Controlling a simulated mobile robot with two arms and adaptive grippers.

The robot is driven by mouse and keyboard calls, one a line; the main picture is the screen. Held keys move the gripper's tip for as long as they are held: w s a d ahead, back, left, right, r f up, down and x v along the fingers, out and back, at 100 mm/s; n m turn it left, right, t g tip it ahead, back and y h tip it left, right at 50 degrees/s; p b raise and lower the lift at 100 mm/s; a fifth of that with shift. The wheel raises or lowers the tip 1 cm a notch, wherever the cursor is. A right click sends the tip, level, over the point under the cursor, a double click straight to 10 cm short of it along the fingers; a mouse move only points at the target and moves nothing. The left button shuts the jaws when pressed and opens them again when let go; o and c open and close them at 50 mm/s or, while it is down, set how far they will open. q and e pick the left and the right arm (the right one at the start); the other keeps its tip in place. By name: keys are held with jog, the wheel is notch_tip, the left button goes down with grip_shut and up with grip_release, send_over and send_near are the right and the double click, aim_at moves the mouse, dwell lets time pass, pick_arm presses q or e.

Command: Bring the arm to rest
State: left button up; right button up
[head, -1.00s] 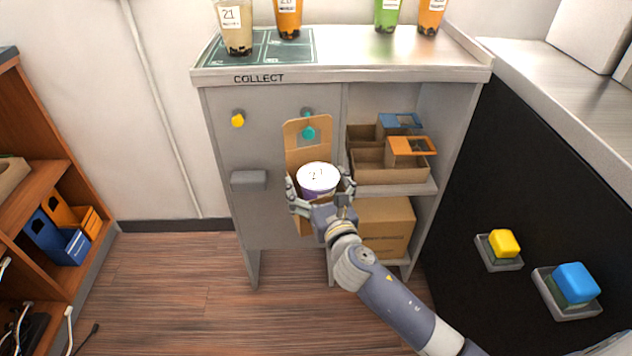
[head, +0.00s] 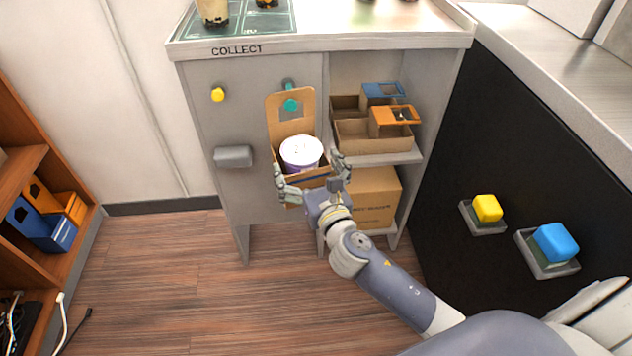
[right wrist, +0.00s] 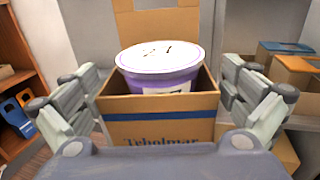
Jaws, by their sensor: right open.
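My right gripper (head: 311,176) is open in front of the cabinet, its fingers on either side of a cardboard carrier (head: 291,107). The carrier hangs from the teal peg (head: 290,103) by its tall back panel. A purple cup with a white lid (head: 301,152) sits upright inside the carrier. In the right wrist view the cup (right wrist: 160,66) stands in the carrier box (right wrist: 160,120), with the open fingers (right wrist: 160,105) apart from it at left and right. The lid carries a small dark mark. My left gripper is not in view.
The grey cabinet (head: 205,130) has a yellow peg (head: 217,94) and a grey block (head: 233,156). Its shelves hold open boxes (head: 372,136) and a closed carton (head: 375,198). Yellow (head: 487,208) and blue (head: 556,243) buttons are on the black panel at right.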

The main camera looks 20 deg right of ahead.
jog(key=s, duration=0.8)
jog(key=s+d+f+m+g+h, duration=0.15)
jog(key=s+f+m+g, duration=0.25)
jog(key=f+m, duration=0.5)
jog(key=s+d+f+m+g, duration=0.2)
jog(key=s+f+m+g, duration=0.15)
jog(key=f+m, duration=0.55)
jog(key=s+d+f+m+g, duration=0.1)
jog(key=s+f+m+g, duration=0.5)
jog(key=f, duration=0.5)
jog(key=s+a+f+m+g+y+p, duration=0.25)
jog(key=s+f+m+p, duration=0.7)
jog(key=s, duration=0.55)
pick_arm(q)
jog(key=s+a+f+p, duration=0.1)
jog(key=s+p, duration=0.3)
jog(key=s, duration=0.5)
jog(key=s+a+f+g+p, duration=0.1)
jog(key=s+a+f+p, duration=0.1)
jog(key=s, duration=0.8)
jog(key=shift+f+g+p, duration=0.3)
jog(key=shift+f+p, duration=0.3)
jog(key=shift+p, duration=0.3)
pick_arm(e)
jog(key=s+d+f+g, duration=0.1)
jog(key=s+d+f, duration=0.1)
jog(key=s, duration=1.1)
jog(key=shift+h, duration=0.3)
